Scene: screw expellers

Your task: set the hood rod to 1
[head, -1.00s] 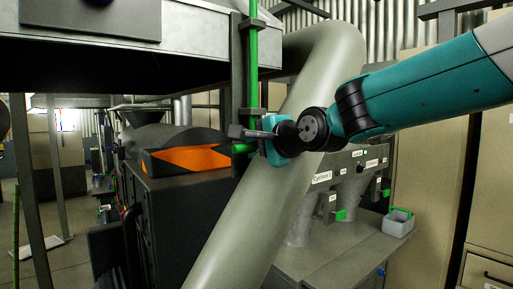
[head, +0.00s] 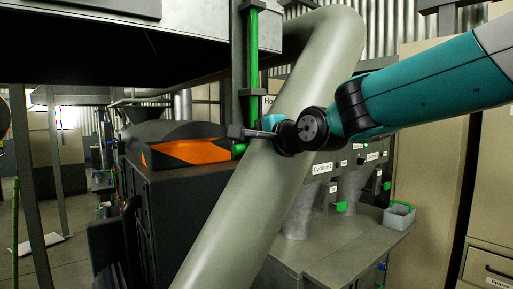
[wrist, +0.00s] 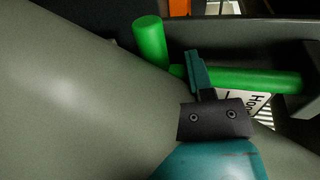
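The hood rod (head: 253,55) is a green upright rod beside the dark frame post. Its lower end has a green grip (head: 239,149), partly hidden by a dark piece. In the wrist view the rod (wrist: 255,79) lies across the picture, with a thick green end (wrist: 150,42) at left. My gripper (wrist: 196,70) has its teal fingers across the rod, close to that end; they look shut on it, though the far finger is mostly hidden. A white label (wrist: 258,104) starting "Hoo" lies behind the rod, partly covered. The rod's scale marks are not readable.
A large grey-green pipe (head: 265,170) slants right by my gripper and fills the left of the wrist view (wrist: 70,100). A dark bracket (wrist: 300,85) holds the rod. A black machine with an orange panel (head: 190,151) stands left; labelled cyclones (head: 322,180) stand behind.

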